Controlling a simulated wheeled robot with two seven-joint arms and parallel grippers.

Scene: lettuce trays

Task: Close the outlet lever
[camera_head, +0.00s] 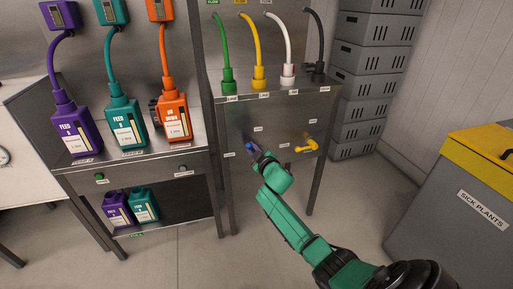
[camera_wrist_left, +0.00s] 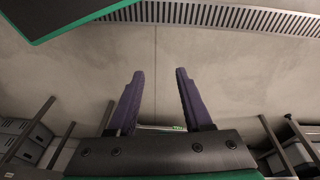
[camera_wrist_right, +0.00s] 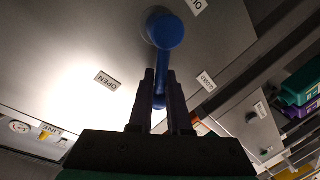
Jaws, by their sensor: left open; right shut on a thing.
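A blue lever (camera_head: 250,147) is on the front of the steel cabinet (camera_head: 290,120) in the head view. In the right wrist view its round hub (camera_wrist_right: 166,32) is at the top and its handle (camera_wrist_right: 159,101) runs down between my fingers. My right gripper (camera_wrist_right: 160,76) is shut on the handle. An OPEN label (camera_wrist_right: 106,80) is left of the handle and a CLOSED label (camera_wrist_right: 206,82) is right of it; the handle lies between them. My left gripper (camera_wrist_left: 160,72) is open and empty over the floor, out of the head view.
A yellow lever (camera_head: 307,146) is to the right on the same cabinet. Green, yellow, white and black hoses rise from the cabinet top. Grey crates (camera_head: 372,75) stand behind, and a SICK PLANTS bin (camera_head: 455,215) is at right. Feed bottles stand on the left bench.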

